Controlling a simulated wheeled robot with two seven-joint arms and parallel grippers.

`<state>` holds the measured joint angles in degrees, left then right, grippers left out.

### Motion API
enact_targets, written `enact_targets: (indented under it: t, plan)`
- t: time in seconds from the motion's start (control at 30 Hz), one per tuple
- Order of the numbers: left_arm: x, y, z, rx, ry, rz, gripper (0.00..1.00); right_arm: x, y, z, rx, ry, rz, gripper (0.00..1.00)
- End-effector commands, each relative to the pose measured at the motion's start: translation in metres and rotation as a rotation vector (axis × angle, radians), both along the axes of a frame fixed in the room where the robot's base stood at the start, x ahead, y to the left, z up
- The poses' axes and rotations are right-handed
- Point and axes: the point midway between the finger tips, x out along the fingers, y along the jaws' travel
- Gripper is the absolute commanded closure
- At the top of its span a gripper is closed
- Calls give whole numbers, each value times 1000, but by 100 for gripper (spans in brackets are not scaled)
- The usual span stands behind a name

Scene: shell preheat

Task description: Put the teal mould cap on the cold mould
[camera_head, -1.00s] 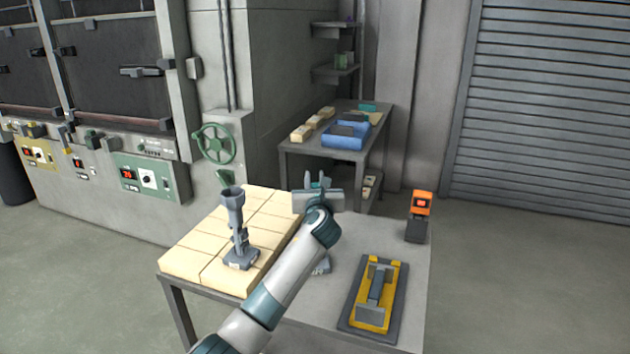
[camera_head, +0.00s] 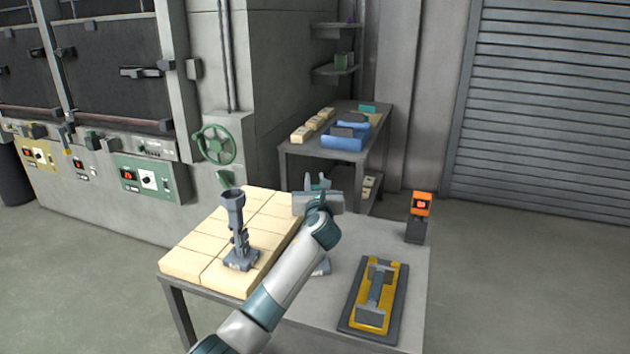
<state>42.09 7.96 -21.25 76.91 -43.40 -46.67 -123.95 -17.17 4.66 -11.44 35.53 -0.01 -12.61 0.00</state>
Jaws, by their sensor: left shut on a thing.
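My left gripper (camera_head: 317,184) is raised over the grey steel table, seen from behind, and is shut on a small bluish piece. The piece looks like the teal mould cap, but the gripper hides most of it. A grey mould (camera_head: 239,228) with a funnel-shaped top stands upright on the cream bricks, left of my gripper. The grey foot of another upright thing (camera_head: 322,266) shows beside my left arm, below the gripper. My arm hides the rest, so I cannot tell whether the cap touches it. The right gripper is not in view.
A yellow and grey cradle (camera_head: 373,300) lies at the table's right, with an orange display unit (camera_head: 420,206) behind it. Cream bricks (camera_head: 196,262) cover the left of the table (camera_head: 416,270). A back table holds blue items (camera_head: 343,143). Furnaces stand at the left.

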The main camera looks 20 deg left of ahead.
Motion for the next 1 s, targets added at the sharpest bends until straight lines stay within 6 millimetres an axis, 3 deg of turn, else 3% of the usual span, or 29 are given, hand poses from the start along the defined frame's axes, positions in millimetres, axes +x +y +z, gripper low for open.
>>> enact_targets:
  t: [1.0]
  plan:
    - [0, 0, 1, 2, 1, 0, 100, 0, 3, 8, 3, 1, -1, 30]
